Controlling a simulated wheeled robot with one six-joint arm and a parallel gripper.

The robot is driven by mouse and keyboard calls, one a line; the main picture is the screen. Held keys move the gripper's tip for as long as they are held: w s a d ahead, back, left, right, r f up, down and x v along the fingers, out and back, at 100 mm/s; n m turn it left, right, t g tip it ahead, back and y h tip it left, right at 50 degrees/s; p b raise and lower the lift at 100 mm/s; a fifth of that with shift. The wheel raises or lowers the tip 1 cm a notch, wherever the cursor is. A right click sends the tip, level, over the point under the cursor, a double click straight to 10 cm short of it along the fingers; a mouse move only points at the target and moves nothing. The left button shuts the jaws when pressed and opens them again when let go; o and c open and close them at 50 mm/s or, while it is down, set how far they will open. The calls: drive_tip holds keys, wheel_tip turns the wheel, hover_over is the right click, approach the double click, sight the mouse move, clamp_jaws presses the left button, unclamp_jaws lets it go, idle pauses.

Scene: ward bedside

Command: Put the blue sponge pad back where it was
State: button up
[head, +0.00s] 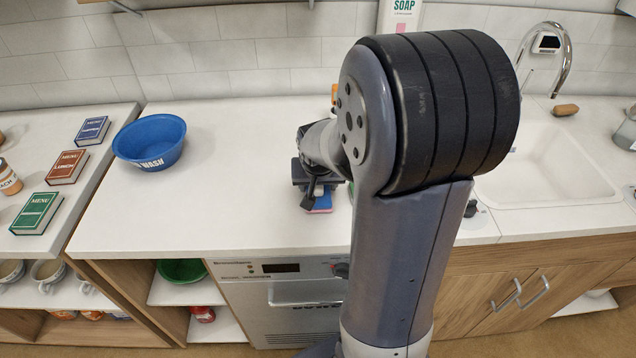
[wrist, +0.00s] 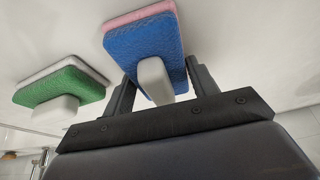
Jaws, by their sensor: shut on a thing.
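The blue sponge pad (wrist: 148,45) has a pink layer on its far side and a white grip block on its near side. In the wrist view my gripper (wrist: 156,80) is shut on it, with one dark finger on each side of the white block. In the head view the blue sponge pad (head: 319,203) shows just under my gripper (head: 312,190), at or very near the white countertop (head: 220,215). I cannot tell whether it touches the counter. My arm hides part of the counter behind it.
A green sponge pad (wrist: 65,86) with a white block lies beside the blue one in the wrist view. A blue wash bowl (head: 150,141) and several menu books, one green (head: 37,213), are at the left. A sink (head: 545,165) is at the right. The counter between bowl and gripper is clear.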

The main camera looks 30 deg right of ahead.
drive_tip(key=shift+f, duration=0.15)
drive_tip(key=o, duration=1)
drive_tip(key=shift+c, duration=0.2)
drive_tip(key=shift+r, duration=0.3)
drive_tip(key=v, duration=1.1)
drive_tip(key=shift+s+r, duration=0.2)
drive_tip(key=shift+r, duration=0.15)
